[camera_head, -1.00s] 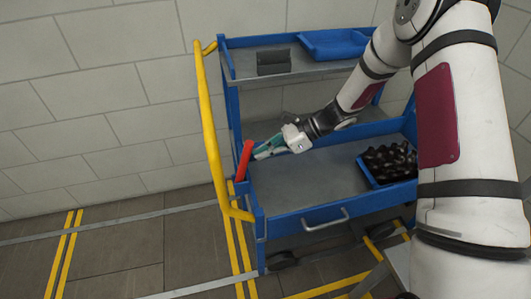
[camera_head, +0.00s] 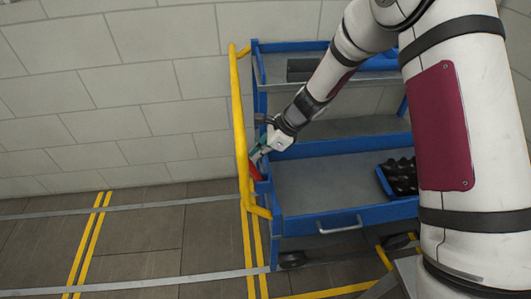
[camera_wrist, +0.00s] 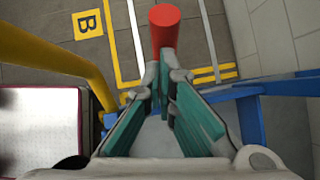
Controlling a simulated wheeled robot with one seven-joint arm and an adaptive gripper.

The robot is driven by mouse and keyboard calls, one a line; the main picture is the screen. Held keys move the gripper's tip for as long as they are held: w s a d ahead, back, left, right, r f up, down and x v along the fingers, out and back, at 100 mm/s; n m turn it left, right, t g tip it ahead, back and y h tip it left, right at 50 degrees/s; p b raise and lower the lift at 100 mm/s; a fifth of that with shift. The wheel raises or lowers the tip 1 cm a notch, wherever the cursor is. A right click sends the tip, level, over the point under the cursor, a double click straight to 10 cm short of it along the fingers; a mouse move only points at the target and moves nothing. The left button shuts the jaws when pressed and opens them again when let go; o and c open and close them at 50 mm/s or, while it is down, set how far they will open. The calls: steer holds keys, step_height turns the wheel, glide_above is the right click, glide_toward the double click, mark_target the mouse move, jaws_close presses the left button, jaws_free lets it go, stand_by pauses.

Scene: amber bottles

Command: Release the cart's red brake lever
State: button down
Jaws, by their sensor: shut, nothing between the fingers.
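The red brake lever (camera_head: 256,173) is at the left end of the blue cart (camera_head: 345,219), beside the yellow handle. It leans left, toward the handle, and is partly hidden by my gripper (camera_head: 259,155). My gripper is shut and empty, with its green-sided fingers right at the lever. In the wrist view the lever's round red end (camera_wrist: 165,28) shows just beyond the fingertips (camera_wrist: 165,75). Whether they touch it I cannot tell.
The cart's yellow handle (camera_head: 240,130) stands upright close to the left of the lever. A blue bin of dark bottles (camera_head: 401,175) is on the lower shelf at right. A pale block wall is behind. Floor left of the cart is clear.

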steer(key=shift+s+a, duration=0.1)
steer(key=shift+a, duration=0.3)
stand_by(0.3)
steer(key=p+v, duration=0.1)
steer(key=v, duration=1.2)
steer(key=shift+s, duration=0.15)
